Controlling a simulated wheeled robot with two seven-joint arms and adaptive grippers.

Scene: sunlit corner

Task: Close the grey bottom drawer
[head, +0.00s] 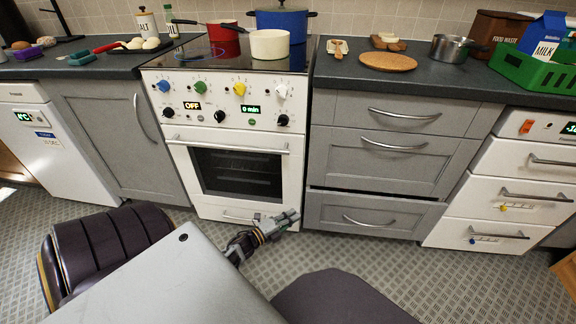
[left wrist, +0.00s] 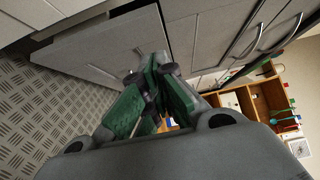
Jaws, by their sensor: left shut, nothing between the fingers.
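The grey bottom drawer (head: 372,214) is the lowest of the grey drawers right of the oven in the head view. It stands slightly out, with a dark gap above its front, and has a curved metal handle (head: 369,221). In the left wrist view a tilted grey front, seemingly this drawer (left wrist: 100,45), lies beyond the fingers. My left gripper (head: 291,216) is low in front of the oven's right edge, left of the drawer. It also shows in the left wrist view (left wrist: 155,68), shut and empty. I cannot tell whether it touches the drawer. My right gripper is out of view.
The cream oven (head: 240,175) stands left of the drawers, and a white drawer unit (head: 505,190) stands to the right. The grey drawers above (head: 390,155) look shut. The patterned floor (head: 450,285) in front of the drawer is clear.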

